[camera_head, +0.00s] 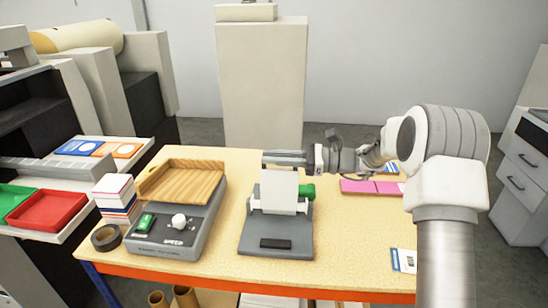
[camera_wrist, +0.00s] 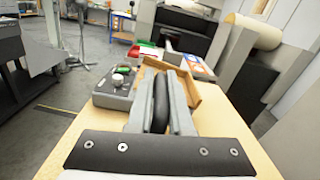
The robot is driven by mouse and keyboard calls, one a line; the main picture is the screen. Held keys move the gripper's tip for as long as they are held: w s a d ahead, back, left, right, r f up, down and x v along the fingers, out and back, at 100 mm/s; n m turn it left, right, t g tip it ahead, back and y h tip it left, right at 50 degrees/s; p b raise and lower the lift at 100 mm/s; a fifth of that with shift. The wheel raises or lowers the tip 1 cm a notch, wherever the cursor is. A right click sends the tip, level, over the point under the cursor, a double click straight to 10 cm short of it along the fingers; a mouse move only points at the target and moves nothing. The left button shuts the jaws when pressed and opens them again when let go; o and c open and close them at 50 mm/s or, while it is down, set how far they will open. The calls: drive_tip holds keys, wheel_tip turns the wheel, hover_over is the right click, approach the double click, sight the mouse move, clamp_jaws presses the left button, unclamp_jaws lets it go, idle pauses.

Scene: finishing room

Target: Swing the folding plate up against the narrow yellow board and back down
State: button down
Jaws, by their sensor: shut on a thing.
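The folding plate (camera_head: 280,188) is a white panel on a small grey fixture (camera_head: 275,229) with a black pad and a green knob (camera_head: 307,191). It stands raised, and its exact tilt is hard to tell. My gripper (camera_head: 284,158) reaches in from the right, fingers pointing left, at the plate's top edge. I cannot make out a separate narrow yellow board in either view.
The fixture stands on a pale wood table (camera_head: 345,240). Left of it are a grey control box (camera_head: 170,243) and a wooden tray (camera_head: 190,178). A tape roll (camera_head: 106,238) lies near the left edge. Pink pads (camera_head: 372,187) lie right, under my arm. The front right is mostly clear.

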drive_tip(key=s+f+n+b, duration=0.4)
drive_tip(key=s+b, duration=0.1)
drive_tip(key=b, duration=0.2)
drive_tip(key=s+f+n+b, duration=0.5)
drive_tip(key=b, duration=0.3)
drive_tip(key=s+f+n+b, duration=0.4)
drive_tip(key=s+n+b, duration=0.1)
drive_tip(key=b, duration=0.2)
drive_tip(key=shift+s+a+f+b, duration=0.1)
drive_tip(key=shift+a+f+b, duration=0.2)
drive_tip(key=shift+f, duration=0.1)
drive_tip(key=shift+s+f+b, duration=0.2)
drive_tip(key=shift+f+b, duration=0.8)
drive_tip(key=shift+f, duration=0.6)
drive_tip(key=c, duration=0.9)
unclamp_jaws()
drive_tip(key=shift+o, duration=0.2)
drive_tip(key=d+p, duration=0.1)
drive_tip(key=d, duration=0.4)
drive_tip(key=d+p, duration=0.1)
drive_tip(key=d, duration=0.5)
drive_tip(key=d+p, duration=0.1)
drive_tip(key=d, duration=0.5)
drive_tip(key=shift+s+d, duration=0.25)
drive_tip(key=shift+s, duration=0.1)
